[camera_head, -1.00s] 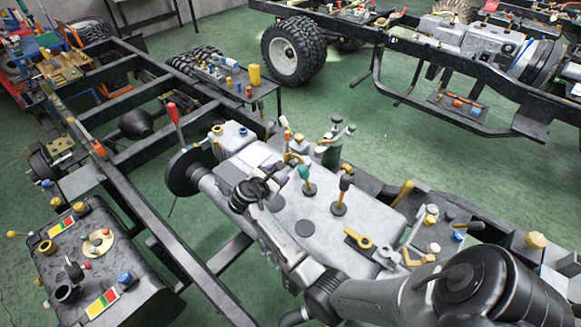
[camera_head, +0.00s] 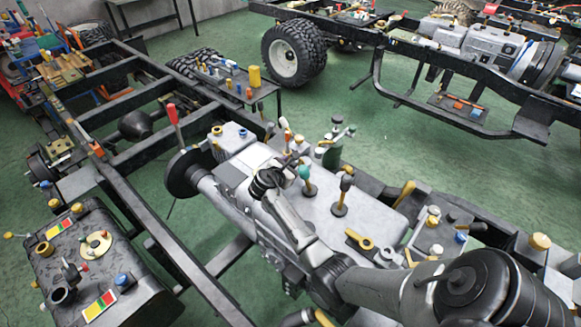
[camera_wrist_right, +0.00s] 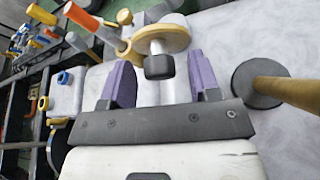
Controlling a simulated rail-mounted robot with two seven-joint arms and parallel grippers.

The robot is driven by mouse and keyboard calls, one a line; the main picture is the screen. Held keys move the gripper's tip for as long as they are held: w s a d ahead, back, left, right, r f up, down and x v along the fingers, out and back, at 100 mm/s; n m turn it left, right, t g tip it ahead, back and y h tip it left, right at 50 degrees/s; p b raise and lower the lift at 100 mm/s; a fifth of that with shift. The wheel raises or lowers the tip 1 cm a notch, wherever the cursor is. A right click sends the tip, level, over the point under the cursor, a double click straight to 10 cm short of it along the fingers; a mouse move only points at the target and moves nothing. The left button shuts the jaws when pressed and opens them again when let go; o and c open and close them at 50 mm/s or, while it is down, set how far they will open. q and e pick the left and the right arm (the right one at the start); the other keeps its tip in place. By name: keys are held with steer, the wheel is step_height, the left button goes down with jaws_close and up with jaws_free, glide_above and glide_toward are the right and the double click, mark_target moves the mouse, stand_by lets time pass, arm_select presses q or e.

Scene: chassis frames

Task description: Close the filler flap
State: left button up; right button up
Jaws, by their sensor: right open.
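My right gripper (camera_head: 292,170) is over the grey housing (camera_head: 325,205), beside the cluster of small fittings at its back edge. In the right wrist view its two purple fingers (camera_wrist_right: 160,83) are apart and nothing is gripped. A tan round disc with a black knob (camera_wrist_right: 160,66) and a pale stem is just beyond and between the fingertips; it looks like the filler flap, but I cannot be sure. Contact with the fingers cannot be told. In the head view my gripper largely hides this spot. My left gripper is not in view.
A teal-topped lever (camera_head: 306,175) and a dark-topped lever (camera_head: 345,188) stand close to the right of my gripper. An orange-handled lever (camera_wrist_right: 92,22) rises beside the disc. A black tank (camera_head: 95,265) is at the left.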

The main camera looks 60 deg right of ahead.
steer(key=shift+c, duration=0.5)
jaws_close()
